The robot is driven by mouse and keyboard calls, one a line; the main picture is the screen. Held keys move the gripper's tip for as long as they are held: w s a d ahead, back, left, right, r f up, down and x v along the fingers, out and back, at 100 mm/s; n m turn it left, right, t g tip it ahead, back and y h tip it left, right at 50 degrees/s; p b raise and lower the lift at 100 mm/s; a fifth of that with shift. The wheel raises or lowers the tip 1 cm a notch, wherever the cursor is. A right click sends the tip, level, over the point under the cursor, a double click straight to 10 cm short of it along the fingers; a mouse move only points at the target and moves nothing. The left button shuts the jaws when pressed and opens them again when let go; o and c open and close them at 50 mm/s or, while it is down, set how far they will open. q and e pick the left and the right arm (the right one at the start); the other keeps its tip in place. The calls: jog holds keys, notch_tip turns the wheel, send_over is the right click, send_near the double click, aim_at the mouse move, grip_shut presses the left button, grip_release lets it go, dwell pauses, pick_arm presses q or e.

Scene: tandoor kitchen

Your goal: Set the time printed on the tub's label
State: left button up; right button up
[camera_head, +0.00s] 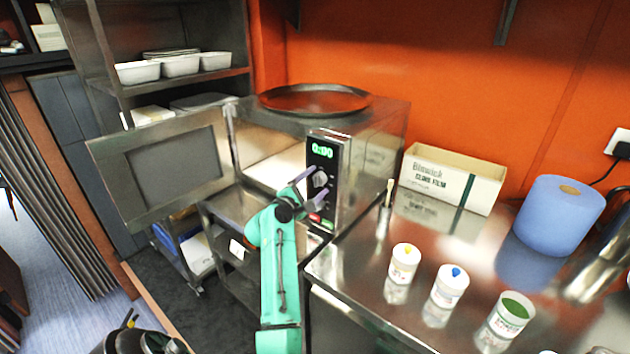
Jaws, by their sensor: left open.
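The microwave (375,140) is a steel oven with its door (170,165) swung wide open to the left. Its black control panel (325,150) has a green display (322,149) that seems to read 0:00, a round knob (320,179), and green and red buttons below. My left gripper (314,187), on a teal arm, is open at the knob, its fingers above and below it; I cannot tell whether they touch. Three white tubs stand on the counter: yellow-marked (404,262), blue-marked (450,284) and green-topped (510,314). Their label print is too small to read. My right gripper is not in view.
A dark round tray (315,99) lies on the microwave. A cling film box (452,180), a blue roll (558,215) and a small upright holder (385,212) stand on the steel counter (350,265). White containers (180,66) sit on the left shelf.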

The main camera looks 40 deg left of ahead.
pick_arm(q)
grip_shut()
jog(key=shift+f, duration=0.1)
